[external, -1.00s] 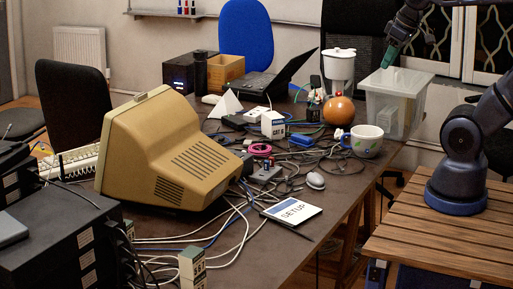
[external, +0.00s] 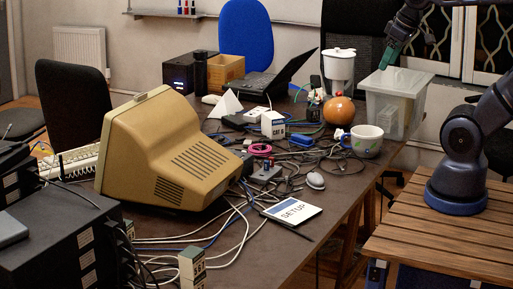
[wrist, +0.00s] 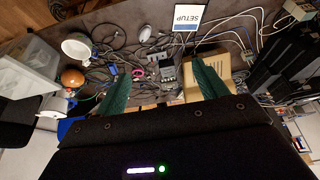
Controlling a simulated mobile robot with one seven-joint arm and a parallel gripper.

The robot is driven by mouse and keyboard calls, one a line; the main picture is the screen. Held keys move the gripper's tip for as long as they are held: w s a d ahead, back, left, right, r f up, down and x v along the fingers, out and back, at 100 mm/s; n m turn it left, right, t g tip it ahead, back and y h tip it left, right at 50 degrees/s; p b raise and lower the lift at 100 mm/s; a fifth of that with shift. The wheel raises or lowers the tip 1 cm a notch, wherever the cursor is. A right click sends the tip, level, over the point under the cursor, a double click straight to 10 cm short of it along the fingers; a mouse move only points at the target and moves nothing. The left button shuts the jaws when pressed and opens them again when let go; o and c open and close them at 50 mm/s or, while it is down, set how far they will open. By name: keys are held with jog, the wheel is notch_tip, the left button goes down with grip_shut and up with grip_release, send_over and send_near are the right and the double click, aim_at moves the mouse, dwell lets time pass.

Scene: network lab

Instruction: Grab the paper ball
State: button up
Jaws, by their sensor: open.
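I cannot pick out the paper ball with certainty in either view. A small white patch (external: 339,133) sits just left of the mug in the external view, but it is too small to tell from the mug's handle. My gripper's dark body hides the lower part of that view.
The dark table (external: 270,245) holds a beige monitor (external: 165,150), tangled cables, a mug (external: 366,141), an orange ball (external: 338,110), a mouse (external: 315,181) and a SETUP card (external: 292,210). A clear bin (external: 392,105) stands at the back right. The air around my gripper is free.

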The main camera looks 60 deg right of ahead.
jog(key=shift+w+d, duration=0.1)
jog(key=shift+w, duration=0.05)
jog(key=w+d+f+n+g+h, duration=0.1)
jog(key=w+d+n, duration=0.1)
jog(key=w+d, duration=0.35)
jog(key=w+d+n+h, duration=0.1)
jog(key=w+d+n, duration=0.15)
jog(key=w, duration=0.55)
jog(key=n+g+h, duration=0.3)
jog(key=n+g, duration=0.1)
jog(key=n, duration=0.7)
send_over(339, 130)
jog(key=w+a, duration=0.1)
jog(key=a, duration=0.2)
notch_tip(339, 130, down, 33)
jog(key=x, duration=0.5)
jog(key=shift+f, duration=0.35)
jog(key=shift+s+x, duration=0.15)
jog(key=shift+x, duration=1.15)
jog(key=shift+s+x, duration=0.15)
jog(key=shift+x, duration=1.15)
jog(key=c, duration=1.1)
